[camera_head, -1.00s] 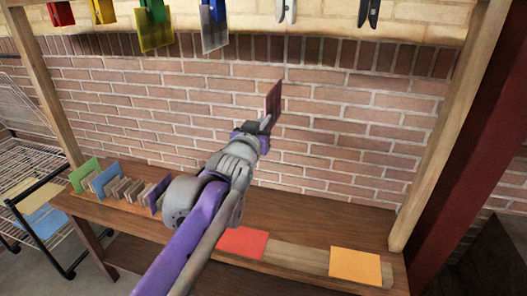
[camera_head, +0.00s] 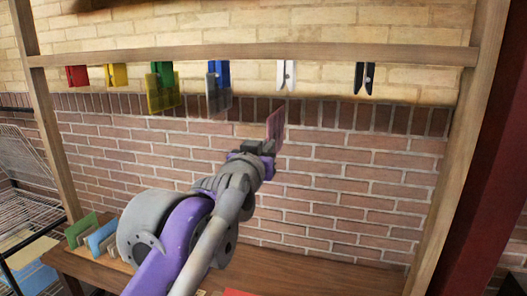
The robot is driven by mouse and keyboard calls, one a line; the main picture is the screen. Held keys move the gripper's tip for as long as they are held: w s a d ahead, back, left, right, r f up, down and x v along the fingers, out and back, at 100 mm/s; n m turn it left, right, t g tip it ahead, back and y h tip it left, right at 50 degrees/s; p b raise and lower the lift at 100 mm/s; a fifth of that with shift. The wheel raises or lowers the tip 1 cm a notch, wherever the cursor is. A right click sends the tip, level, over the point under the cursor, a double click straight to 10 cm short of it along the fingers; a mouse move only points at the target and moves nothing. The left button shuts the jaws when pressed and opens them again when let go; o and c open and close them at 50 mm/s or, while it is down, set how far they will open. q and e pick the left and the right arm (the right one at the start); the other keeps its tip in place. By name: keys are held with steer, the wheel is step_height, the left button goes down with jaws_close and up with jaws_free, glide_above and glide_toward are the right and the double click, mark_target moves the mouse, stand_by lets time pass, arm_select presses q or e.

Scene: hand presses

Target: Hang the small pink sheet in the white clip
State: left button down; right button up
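The small pink sheet (camera_head: 275,124) is upright in my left gripper (camera_head: 262,148), which is shut on its lower edge. The sheet is below and a little left of the white clip (camera_head: 286,75), apart from it. The white clip hangs from the wooden bar with nothing in it. My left arm comes up from the bottom of the view and hides part of the table. My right gripper is not in view.
On the wooden bar (camera_head: 380,54) also hang red (camera_head: 77,76), yellow (camera_head: 116,75), green, blue and black (camera_head: 365,79) clips. The green clip holds a yellow sheet (camera_head: 162,95); the blue one holds a greyish sheet (camera_head: 218,97). Wooden posts stand at both sides.

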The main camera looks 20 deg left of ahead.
mark_target(276, 120)
arm_select(q)
steer(key=w, duration=0.5)
steer(key=w+p, duration=0.1)
steer(key=w, duration=0.2)
steer(key=shift+w+r, duration=0.3)
steer(key=shift+r, duration=0.05)
steer(key=shift+r+p, duration=0.85)
steer(key=shift+r, duration=0.55)
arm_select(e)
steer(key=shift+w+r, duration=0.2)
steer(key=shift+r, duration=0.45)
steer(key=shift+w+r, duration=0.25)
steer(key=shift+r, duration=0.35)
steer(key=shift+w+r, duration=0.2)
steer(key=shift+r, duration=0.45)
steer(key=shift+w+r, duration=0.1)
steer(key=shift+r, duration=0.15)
arm_select(q)
steer(key=shift+s+r+p, duration=0.1)
steer(key=shift+r+p, duration=0.15)
steer(key=shift+p, duration=0.05)
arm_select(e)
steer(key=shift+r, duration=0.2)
